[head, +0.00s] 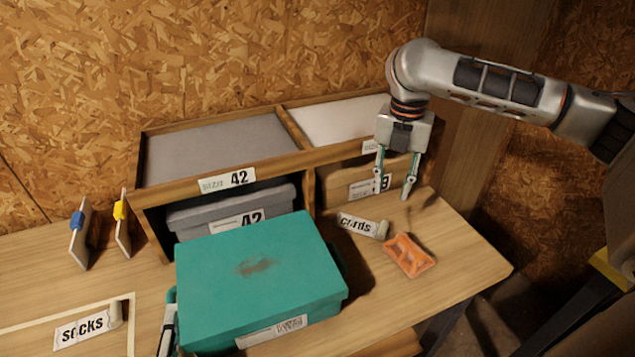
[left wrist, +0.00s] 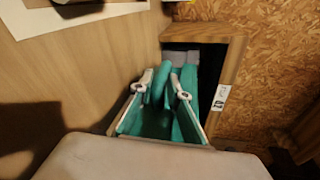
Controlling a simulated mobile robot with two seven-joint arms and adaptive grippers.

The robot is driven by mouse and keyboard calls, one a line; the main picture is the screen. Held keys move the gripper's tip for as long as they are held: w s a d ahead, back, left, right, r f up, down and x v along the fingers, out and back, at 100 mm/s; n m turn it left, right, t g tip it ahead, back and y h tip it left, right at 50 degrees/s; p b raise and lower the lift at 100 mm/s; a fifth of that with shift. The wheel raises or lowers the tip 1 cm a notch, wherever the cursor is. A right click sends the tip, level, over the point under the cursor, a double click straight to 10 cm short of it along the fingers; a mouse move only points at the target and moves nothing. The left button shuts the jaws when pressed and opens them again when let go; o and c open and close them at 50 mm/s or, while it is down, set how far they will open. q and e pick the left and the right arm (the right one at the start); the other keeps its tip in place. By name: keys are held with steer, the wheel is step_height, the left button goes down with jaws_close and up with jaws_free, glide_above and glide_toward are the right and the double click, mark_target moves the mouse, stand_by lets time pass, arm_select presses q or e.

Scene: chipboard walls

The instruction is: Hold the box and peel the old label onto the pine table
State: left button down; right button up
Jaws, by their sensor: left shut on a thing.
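The teal box (head: 257,275) sits on the pine table (head: 455,255) in front of the shelf, its lid marked by a dark stain. A pale label (head: 272,331) with a barcode lies on its front side. My left gripper (head: 170,318) is at the box's left side, partly cut off by the frame edge, and is shut on the box. The left wrist view shows its fingers (left wrist: 163,92) around teal surfaces. My right gripper (head: 395,190) is open and empty, with its fingers pointing down in front of the shelf's right compartment, apart from the box.
A wooden shelf (head: 222,182) with size labels holds a grey box (head: 235,207). A curled "cards" label (head: 358,225) and an orange tray (head: 408,255) lie right of the teal box. A "socks" label (head: 85,327) lies left, near blue and yellow clips. The table's right front is clear.

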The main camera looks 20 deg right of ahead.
arm_select(q)
steer(key=shift+f, duration=0.15)
steer(key=c, duration=1.8)
jaws_free()
steer(key=shift+c, duration=0.2)
